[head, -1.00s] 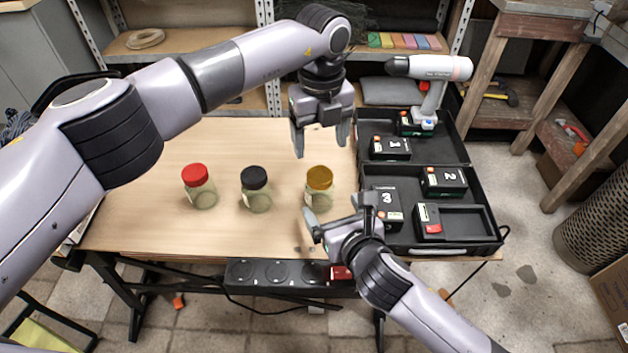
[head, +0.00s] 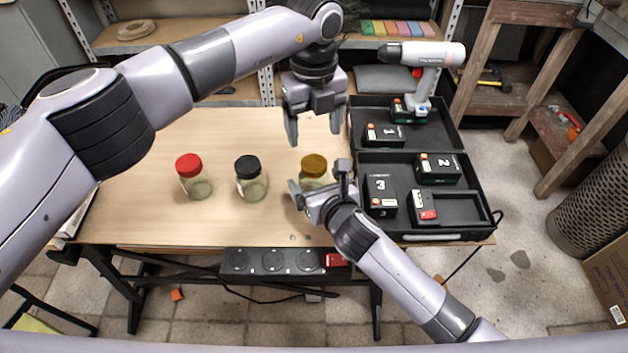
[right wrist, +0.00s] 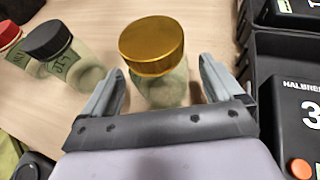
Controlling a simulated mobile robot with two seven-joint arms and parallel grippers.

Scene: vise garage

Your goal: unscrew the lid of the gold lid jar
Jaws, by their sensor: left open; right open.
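The gold lid jar (head: 313,168) stands upright on the wooden table, its gold lid (right wrist: 152,45) on top. My right gripper (head: 318,178) is open, low at the jar. In the right wrist view its fingers (right wrist: 165,85) lie on either side of the glass body below the lid, with a gap visible on each side. My left gripper (head: 314,128) is open and empty, pointing down above and behind the jar. The lower part of the jar is partly hidden by my right gripper in the head view.
A black-lidded jar (head: 250,178) and a red-lidded jar (head: 194,176) stand to the left. An open black case (head: 478,222) with numbered batteries and a drill (head: 425,62) lies to the right, close to my right gripper. The table's left part is clear.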

